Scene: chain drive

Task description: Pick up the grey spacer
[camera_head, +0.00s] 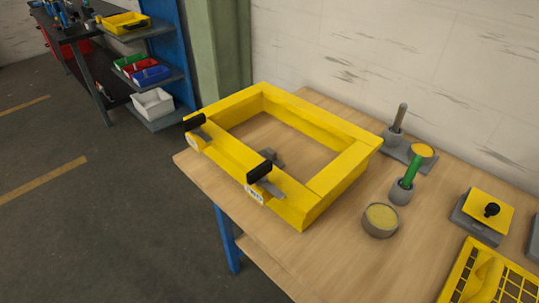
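No part is plainly recognisable as the grey spacer. Several grey parts show: a small grey piece (277,157) behind the front bar of the yellow frame (335,178), a grey bar (271,189) on that front bar, and a grey rod (400,114) upright in a grey base (391,138) at the back right. I cannot tell which of them, if any, is the spacer. Two black blocks (194,122) (259,171) sit on the frame's front bar. Neither of my grippers is in view.
On the wooden table (290,264) stand a green-handled tool in a grey holder (401,193), a round yellow-filled pot (380,221), a yellow plate with a black knob (489,211) and a yellow grid tray (495,276). Shelves with bins (153,103) stand at the back left.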

